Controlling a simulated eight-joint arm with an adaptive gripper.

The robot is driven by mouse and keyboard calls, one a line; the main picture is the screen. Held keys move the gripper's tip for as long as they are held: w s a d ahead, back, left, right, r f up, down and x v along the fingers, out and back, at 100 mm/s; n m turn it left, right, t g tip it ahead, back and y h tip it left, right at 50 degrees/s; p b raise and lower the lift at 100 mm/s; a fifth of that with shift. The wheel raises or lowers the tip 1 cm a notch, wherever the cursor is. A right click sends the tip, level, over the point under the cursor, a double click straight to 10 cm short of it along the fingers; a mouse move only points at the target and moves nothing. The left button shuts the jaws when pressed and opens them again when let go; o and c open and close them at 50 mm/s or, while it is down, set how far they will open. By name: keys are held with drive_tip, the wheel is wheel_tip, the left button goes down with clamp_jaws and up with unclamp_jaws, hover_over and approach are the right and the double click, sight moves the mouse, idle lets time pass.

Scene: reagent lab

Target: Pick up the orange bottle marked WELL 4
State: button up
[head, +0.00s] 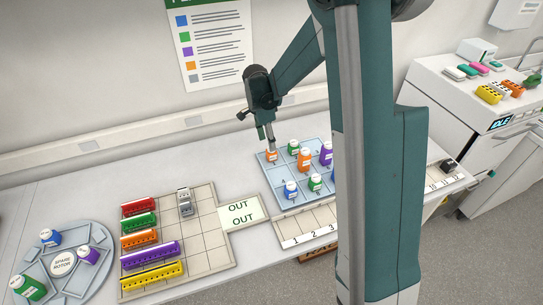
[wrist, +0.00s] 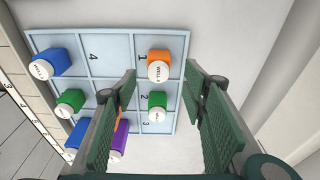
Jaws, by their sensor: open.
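An orange bottle (head: 271,157) with a white cap stands in the back left cell of the blue tray (head: 289,205), just under my gripper (head: 267,142). In the wrist view this orange bottle (wrist: 159,57) stands in the cell numbered 1. Its cap lettering starts with WELL, but I cannot read the number surely.
A green bottle (wrist: 157,101) stands in cell 2, beside the first orange one. Purple (head: 326,153) and blue (head: 291,189) bottles share the tray. A rack grid (head: 205,225) and a round rotor (head: 87,275) lie to the left.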

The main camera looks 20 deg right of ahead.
drive_tip(key=shift+f, duration=0.15)
drive_tip(key=shift+d+f, duration=0.2)
drive_tip(key=shift+f, duration=0.95)
drive_tip(key=shift+s+d+f, duration=0.1)
drive_tip(key=shift+d+f, duration=0.1)
drive_tip(key=shift+f, duration=1.1)
drive_tip(key=shift+d+f, duration=0.2)
drive_tip(key=shift+f, duration=1.05)
drive_tip(key=c, duration=1)
